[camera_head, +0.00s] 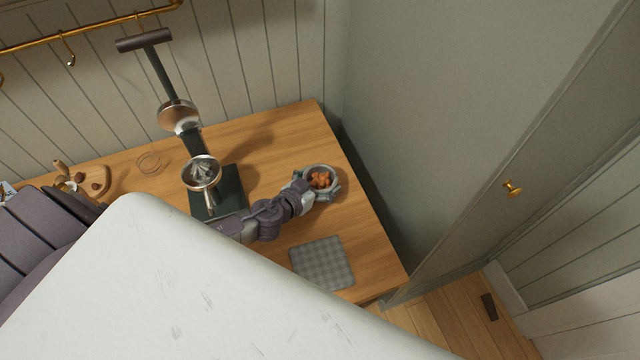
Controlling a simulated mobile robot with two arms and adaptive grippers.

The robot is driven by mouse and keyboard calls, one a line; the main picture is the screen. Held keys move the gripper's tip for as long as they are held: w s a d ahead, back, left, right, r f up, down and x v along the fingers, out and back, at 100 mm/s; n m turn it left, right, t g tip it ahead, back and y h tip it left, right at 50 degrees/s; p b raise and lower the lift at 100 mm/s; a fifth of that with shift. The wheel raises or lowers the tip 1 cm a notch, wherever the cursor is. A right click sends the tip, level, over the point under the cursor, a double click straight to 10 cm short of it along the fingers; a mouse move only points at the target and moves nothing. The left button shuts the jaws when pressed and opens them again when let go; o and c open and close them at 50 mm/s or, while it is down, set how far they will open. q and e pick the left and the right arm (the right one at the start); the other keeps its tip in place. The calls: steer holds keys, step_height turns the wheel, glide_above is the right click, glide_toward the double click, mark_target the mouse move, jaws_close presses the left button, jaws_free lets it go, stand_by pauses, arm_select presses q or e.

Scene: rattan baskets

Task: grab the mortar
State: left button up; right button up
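A small round grey bowl (333,171), which looks like the mortar, stands upright near the right end of the wooden table. It holds several orange-brown pieces (320,179). My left gripper (318,190) is at the bowl's near side, with its fingers spread to either side of the bowl. I cannot tell whether the fingers press on its wall. My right gripper is not in view.
A tall metal press (203,172) on a dark base stands left of the bowl. A grey checked cloth (323,264) lies at the table's near right. A wooden board (97,176) with small items is at far left. A cabinet wall (430,120) rises beyond the table's right edge.

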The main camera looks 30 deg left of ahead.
arm_select(q)
steer(key=c, duration=0.5)
steer(key=shift+w, duration=0.1)
steer(key=shift+c, duration=1.2)
steer(key=shift+r, duration=0.1)
